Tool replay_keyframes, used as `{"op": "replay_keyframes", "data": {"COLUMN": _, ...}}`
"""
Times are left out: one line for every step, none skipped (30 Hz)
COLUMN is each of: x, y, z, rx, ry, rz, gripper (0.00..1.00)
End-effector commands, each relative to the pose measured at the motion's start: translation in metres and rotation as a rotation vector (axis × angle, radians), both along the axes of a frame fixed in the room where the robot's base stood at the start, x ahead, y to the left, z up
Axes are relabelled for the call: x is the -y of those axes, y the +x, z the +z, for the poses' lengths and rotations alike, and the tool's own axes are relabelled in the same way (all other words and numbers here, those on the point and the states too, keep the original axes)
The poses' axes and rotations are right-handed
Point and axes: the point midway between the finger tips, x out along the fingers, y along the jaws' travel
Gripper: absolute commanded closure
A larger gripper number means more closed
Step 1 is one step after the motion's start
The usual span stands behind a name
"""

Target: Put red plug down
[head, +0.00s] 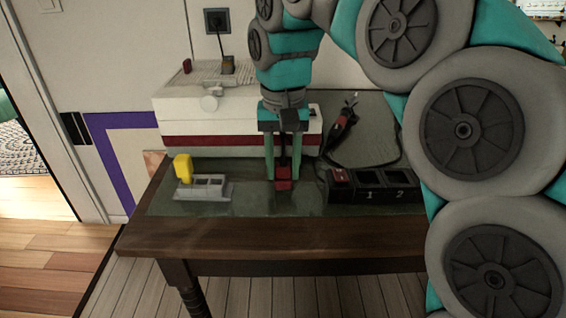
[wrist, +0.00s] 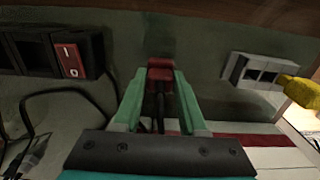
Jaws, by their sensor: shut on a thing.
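The red plug (head: 284,185) hangs between the fingers of my gripper (head: 283,178), low over the dark green table top (head: 240,199). In the wrist view, the red plug (wrist: 160,74) shows between the tips of my gripper (wrist: 158,88), with a dark cord running back from it. My gripper is shut on the plug. I cannot tell whether the plug touches the table. The surface around it looks bare.
A black socket block (head: 372,195) with a red switch (head: 341,176) stands close on the right. A grey block (head: 203,189) with a yellow plug (head: 183,167) stands to the left. A white machine (head: 226,122) with a red stripe and a black cable (head: 340,133) are behind.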

Motion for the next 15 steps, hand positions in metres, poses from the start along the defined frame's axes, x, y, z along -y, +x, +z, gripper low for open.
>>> {"op": "replay_keyframes", "data": {"x": -0.0001, "y": 0.0001, "z": 0.0003, "rx": 0.001, "ry": 0.000, "rz": 0.000, "gripper": 1.00}}
{"op": "replay_keyframes", "data": {"x": -0.0001, "y": 0.0002, "z": 0.0004, "rx": 0.001, "ry": 0.001, "rz": 0.000, "gripper": 1.00}}
{"op": "replay_keyframes", "data": {"x": -0.0001, "y": 0.0002, "z": 0.0005, "rx": 0.001, "ry": 0.001, "rz": 0.000, "gripper": 1.00}}
{"op": "replay_keyframes", "data": {"x": -0.0001, "y": 0.0002, "z": 0.0004, "rx": 0.001, "ry": 0.001, "rz": 0.000, "gripper": 1.00}}
{"op": "replay_keyframes", "data": {"x": -0.0001, "y": 0.0002, "z": 0.0000, "rx": 0.001, "ry": 0.001, "rz": 0.000, "gripper": 1.00}}
{"op": "replay_keyframes", "data": {"x": -0.0001, "y": 0.0003, "z": -0.0011, "rx": 0.001, "ry": 0.001, "rz": 0.000, "gripper": 1.00}}
{"op": "replay_keyframes", "data": {"x": -0.0001, "y": 0.0002, "z": -0.0021, "rx": 0.001, "ry": 0.001, "rz": 0.000, "gripper": 1.00}}
{"op": "replay_keyframes", "data": {"x": -0.0001, "y": 0.0002, "z": -0.0030, "rx": 0.001, "ry": 0.001, "rz": 0.000, "gripper": 1.00}}
{"op": "replay_keyframes", "data": {"x": -0.0002, "y": 0.0003, "z": -0.0042, "rx": 0.001, "ry": 0.001, "rz": 0.000, "gripper": 1.00}}
{"op": "replay_keyframes", "data": {"x": -0.0002, "y": 0.0003, "z": -0.0049, "rx": 0.001, "ry": 0.002, "rz": 0.000, "gripper": 1.00}}
{"op": "replay_keyframes", "data": {"x": -0.0003, "y": 0.0003, "z": -0.0057, "rx": 0.002, "ry": 0.002, "rz": 0.000, "gripper": 1.00}}
{"op": "replay_keyframes", "data": {"x": -0.0003, "y": 0.0004, "z": -0.0067, "rx": 0.002, "ry": 0.002, "rz": 0.000, "gripper": 1.00}}
{"op": "replay_keyframes", "data": {"x": -0.0003, "y": 0.0004, "z": -0.0076, "rx": 0.002, "ry": 0.002, "rz": 0.000, "gripper": 1.00}}
{"op": "replay_keyframes", "data": {"x": -0.0004, "y": 0.0005, "z": -0.0084, "rx": 0.002, "ry": 0.002, "rz": 0.000, "gripper": 1.00}}
{"op": "replay_keyframes", "data": {"x": -0.0004, "y": 0.0006, "z": -0.0094, "rx": 0.002, "ry": 0.002, "rz": 0.000, "gripper": 1.00}}
